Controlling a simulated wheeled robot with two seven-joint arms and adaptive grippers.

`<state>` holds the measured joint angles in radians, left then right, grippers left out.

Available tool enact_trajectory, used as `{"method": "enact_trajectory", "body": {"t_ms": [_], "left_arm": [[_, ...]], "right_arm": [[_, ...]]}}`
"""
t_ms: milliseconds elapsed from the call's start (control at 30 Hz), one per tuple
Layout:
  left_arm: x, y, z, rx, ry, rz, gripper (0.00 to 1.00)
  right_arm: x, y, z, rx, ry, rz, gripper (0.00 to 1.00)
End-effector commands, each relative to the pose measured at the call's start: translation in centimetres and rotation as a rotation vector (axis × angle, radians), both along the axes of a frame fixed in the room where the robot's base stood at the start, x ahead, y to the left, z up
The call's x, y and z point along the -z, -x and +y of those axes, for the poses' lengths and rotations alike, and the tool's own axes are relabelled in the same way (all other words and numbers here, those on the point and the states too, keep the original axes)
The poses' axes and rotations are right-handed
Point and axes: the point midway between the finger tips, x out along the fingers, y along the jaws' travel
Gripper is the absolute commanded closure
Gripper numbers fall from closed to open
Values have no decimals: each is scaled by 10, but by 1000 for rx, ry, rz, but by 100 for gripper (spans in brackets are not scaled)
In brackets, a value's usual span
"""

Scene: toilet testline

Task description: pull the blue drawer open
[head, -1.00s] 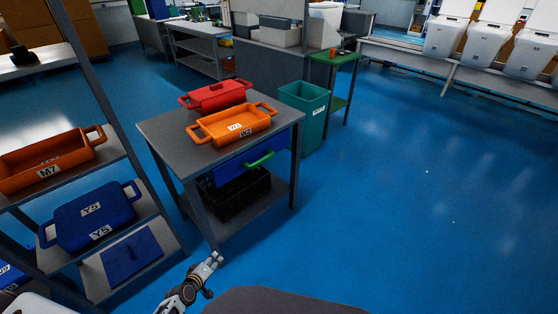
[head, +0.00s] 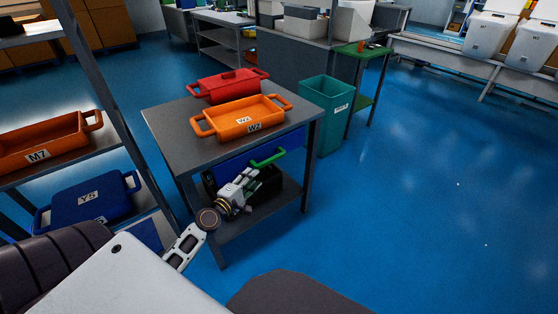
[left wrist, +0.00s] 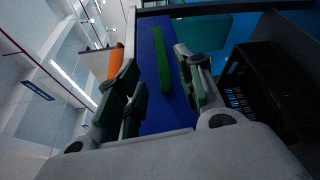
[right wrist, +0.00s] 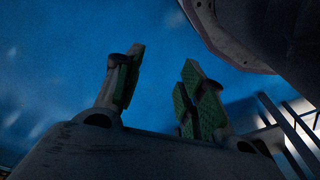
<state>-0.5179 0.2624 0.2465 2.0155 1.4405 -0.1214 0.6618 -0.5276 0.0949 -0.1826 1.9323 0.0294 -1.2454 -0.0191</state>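The blue drawer (head: 232,160) sits under the top of the grey table, with a green handle (head: 268,157) on its front. The drawer looks closed. My left gripper (head: 250,180) is in front of the drawer, a little below and left of the handle. In the left wrist view the open, empty fingers (left wrist: 158,88) face the drawer front (left wrist: 152,60), and the green handle (left wrist: 160,62) shows between and beyond them. I see no contact with the handle. My right gripper (right wrist: 155,88) is open and empty over the blue floor, seen only in the right wrist view.
An orange bin (head: 240,118) and a red bin (head: 230,87) stand on the table (head: 175,130). A black crate (head: 268,188) is on its lower shelf, behind my left gripper. A teal waste bin (head: 327,115) stands right of the table. The floor on the right is clear.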

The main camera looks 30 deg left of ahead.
Motion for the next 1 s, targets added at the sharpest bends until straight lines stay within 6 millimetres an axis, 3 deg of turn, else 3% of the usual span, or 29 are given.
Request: {"method": "enact_trajectory", "body": {"t_ms": [467, 1000], "left_arm": [[0, -3, 0, 0, -1, 0, 63], [2, -34, 0, -1, -1, 0, 63]], "right_arm": [[2, 0, 0, 0, 1, 1, 60], [29, 4, -5, 5, 8, -9, 60]]}}
